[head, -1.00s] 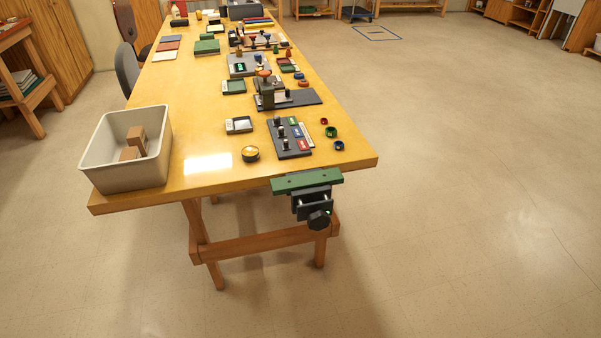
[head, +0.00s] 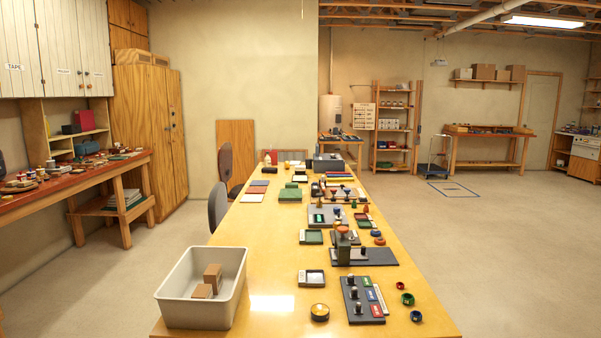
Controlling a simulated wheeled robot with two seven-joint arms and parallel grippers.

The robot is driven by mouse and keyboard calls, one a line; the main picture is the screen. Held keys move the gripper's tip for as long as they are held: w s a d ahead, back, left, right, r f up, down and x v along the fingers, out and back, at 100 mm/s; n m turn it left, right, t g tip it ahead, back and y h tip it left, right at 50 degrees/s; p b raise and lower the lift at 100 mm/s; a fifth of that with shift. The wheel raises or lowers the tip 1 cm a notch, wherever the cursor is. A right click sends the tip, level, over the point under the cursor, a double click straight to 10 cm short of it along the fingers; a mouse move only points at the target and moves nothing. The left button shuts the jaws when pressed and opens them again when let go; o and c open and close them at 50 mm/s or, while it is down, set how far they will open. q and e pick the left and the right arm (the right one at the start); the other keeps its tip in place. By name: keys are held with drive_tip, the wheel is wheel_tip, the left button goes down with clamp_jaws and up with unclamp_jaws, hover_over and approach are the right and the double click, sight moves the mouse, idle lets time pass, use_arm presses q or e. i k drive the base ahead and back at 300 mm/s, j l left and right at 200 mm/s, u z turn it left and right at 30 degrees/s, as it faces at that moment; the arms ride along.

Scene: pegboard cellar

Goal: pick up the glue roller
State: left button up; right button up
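I cannot make out a glue roller for certain; the items on the table are small at this distance. The long yellow table (head: 262,244) runs away from me in the head view, with many small tools along its right half. A dark board (head: 351,303) with knobs and coloured labels lies near the front, and a dark press-like tool (head: 343,243) with an orange top stands behind it. Further back are green blocks (head: 290,192) and several small items too small to name. Neither of my grippers is in view.
A pale bin (head: 194,315) holding brown blocks stands at the table's front left. Two dark chairs (head: 218,205) stand along the table's left side. A red-topped workbench (head: 75,178) is at the left wall. The floor (head: 500,240) right of the table is open.

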sight(299, 169)
drive_tip(key=i+l+z, duration=0.2)
drive_tip(key=l+z, duration=0.2)
drive_tip(key=i+l+z, duration=0.3)
drive_tip(key=z, duration=0.15)
drive_tip(key=i+l+z, duration=0.55)
drive_tip(key=z, duration=0.25)
drive_tip(key=i+l, duration=0.1)
drive_tip(key=i, duration=0.45)
drive_tip(key=i+l, duration=0.1)
drive_tip(key=i, duration=0.4)
drive_tip(key=i+j+u, duration=0.2)
drive_tip(key=i+u, duration=0.75)
drive_tip(key=i+l+u, duration=0.15)
drive_tip(key=i+u, duration=0.45)
drive_tip(key=i, duration=2.25)
drive_tip(key=i+l+u, duration=0.2)
drive_tip(key=i+u, duration=0.2)
drive_tip(key=i, duration=0.2)
drive_tip(key=i+l+u, duration=0.35)
drive_tip(key=i, duration=0.25)
drive_tip(key=i+l+u, duration=0.4)
drive_tip(key=i+l, duration=0.15)
drive_tip(key=i+l+u, duration=0.35)
drive_tip(key=l, duration=0.35)
drive_tip(key=i+j, duration=0.05)
